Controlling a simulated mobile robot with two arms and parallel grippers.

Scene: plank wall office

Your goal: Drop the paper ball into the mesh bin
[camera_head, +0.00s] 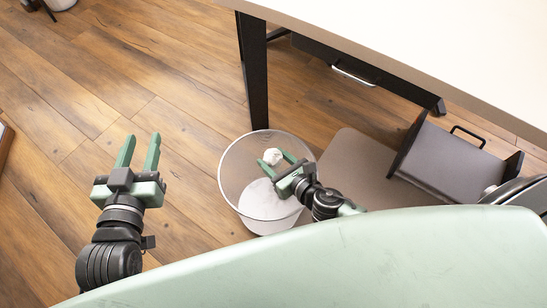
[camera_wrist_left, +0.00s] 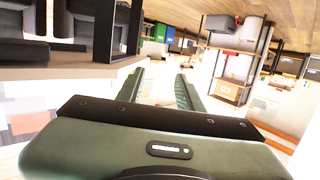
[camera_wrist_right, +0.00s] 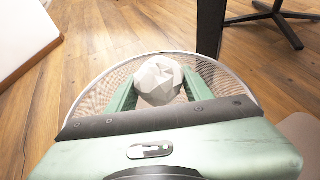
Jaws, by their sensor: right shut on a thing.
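The paper ball (camera_head: 273,156) is white and crumpled. My right gripper (camera_head: 275,161) is shut on it and holds it over the mesh bin (camera_head: 232,185), within the outline of its round rim. In the right wrist view the ball (camera_wrist_right: 158,80) sits between the two green fingers, with the bin's rim (camera_wrist_right: 105,78) curving behind it. How high the ball is above the rim is hard to tell. My left gripper (camera_head: 138,152) is open and empty over the floor, left of the bin; its parted fingers also show in the left wrist view (camera_wrist_left: 158,90).
A white-topped desk (camera_head: 400,45) stands at the upper right, with a black leg (camera_head: 254,75) just behind the bin. A dark open drawer unit (camera_head: 455,160) and a grey-brown mat (camera_head: 352,165) lie right of the bin.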

